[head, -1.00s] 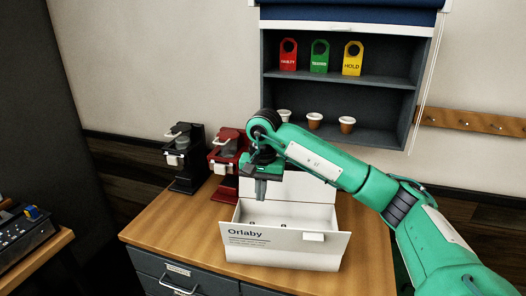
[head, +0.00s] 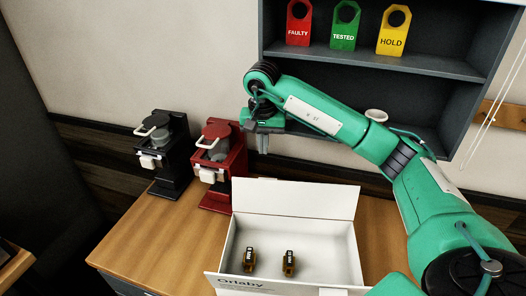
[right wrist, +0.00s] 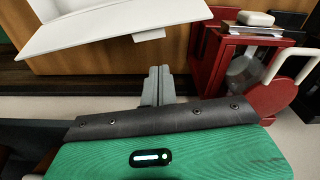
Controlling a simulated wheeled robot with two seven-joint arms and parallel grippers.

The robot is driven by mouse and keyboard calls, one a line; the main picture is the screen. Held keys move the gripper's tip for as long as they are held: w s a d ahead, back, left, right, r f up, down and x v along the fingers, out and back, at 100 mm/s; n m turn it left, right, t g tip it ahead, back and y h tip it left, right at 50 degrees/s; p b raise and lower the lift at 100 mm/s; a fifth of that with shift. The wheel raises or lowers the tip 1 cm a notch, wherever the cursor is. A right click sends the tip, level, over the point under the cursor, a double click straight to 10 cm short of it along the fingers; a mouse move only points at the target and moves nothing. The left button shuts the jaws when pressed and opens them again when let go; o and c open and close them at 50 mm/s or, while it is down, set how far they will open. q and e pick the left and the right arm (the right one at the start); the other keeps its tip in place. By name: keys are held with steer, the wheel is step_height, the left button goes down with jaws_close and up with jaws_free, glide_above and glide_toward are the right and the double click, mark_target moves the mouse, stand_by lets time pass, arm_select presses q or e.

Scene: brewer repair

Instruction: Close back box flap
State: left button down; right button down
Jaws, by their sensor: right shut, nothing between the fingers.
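The white box (head: 349,253) stands open on the wooden counter. Its back flap (head: 295,199) stands up from the rear edge. Its front flap, lettered "Orlaby" (head: 250,284), is folded outward and cut off by the picture's bottom. Two small dark and amber items (head: 249,259) lie inside. My right gripper (head: 262,146) points down, shut and empty, above and apparently behind the back flap's top edge, apart from it. In the right wrist view its fingers (right wrist: 158,86) are together, with a white flap (right wrist: 115,27) beyond them. My left gripper is out of view.
A red brewer (head: 222,165) stands close left of the gripper, and a black brewer (head: 168,150) left of that. A wall shelf (head: 400,62) with red, green and yellow tags hangs behind. The counter (head: 150,235) left of the box is clear.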

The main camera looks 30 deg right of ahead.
step_height(320, 180, down, 9)
steer(key=p, duration=0.3)
steer(key=shift+w+d, duration=0.2)
steer(key=shift+f, duration=0.1)
